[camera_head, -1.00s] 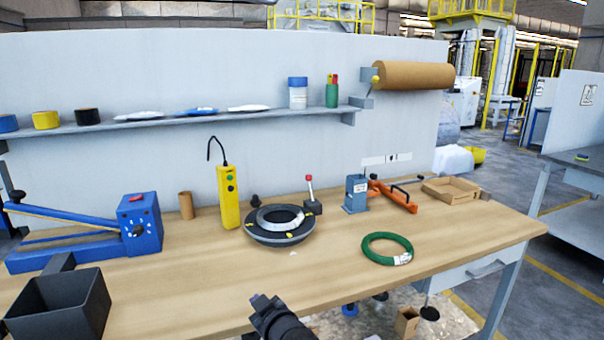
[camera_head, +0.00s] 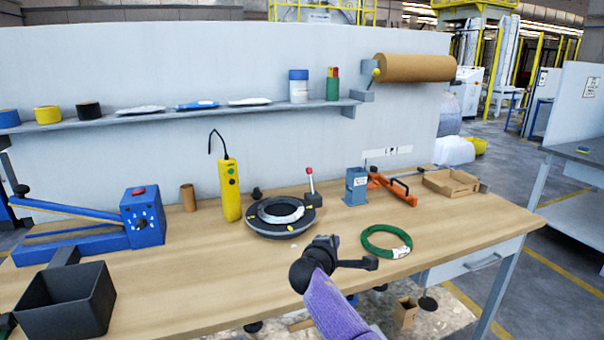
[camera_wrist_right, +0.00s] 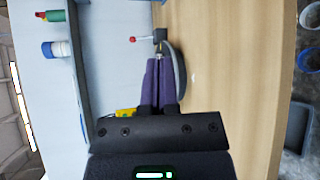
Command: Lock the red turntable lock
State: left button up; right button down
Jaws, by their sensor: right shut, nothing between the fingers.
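The turntable lock (camera_head: 312,187) has a red knob on a thin, nearly upright lever above a dark block. It stands at the back right of the dark round turntable (camera_head: 257,228), which carries a light grey ring (camera_head: 266,213). My right gripper (camera_head: 325,241) is in front of the turntable, nearer the camera, apart from the lock. In the right wrist view its purple fingers (camera_wrist_right: 158,62) are together and empty, pointing toward the lock. The red knob (camera_wrist_right: 132,39) shows left of and beyond the fingertips, and the fingers partly hide the turntable. My left gripper is not in view.
A yellow pendant control (camera_head: 230,188) stands left of the turntable. A green coil (camera_head: 372,247) lies to the right, with a blue-grey stand (camera_head: 356,187) behind it. A blue tool (camera_head: 142,217) and black bin (camera_head: 75,310) are at left.

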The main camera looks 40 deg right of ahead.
aim_at(308, 171)
jog(key=i+l, duration=0.25)
jog(key=i, duration=0.25)
jog(key=i+l, duration=0.25)
jog(key=i, duration=0.2)
jog(key=i+l, duration=0.25)
jog(key=i, duration=0.25)
jog(key=k+l, duration=0.1)
jog(key=l, duration=0.55)
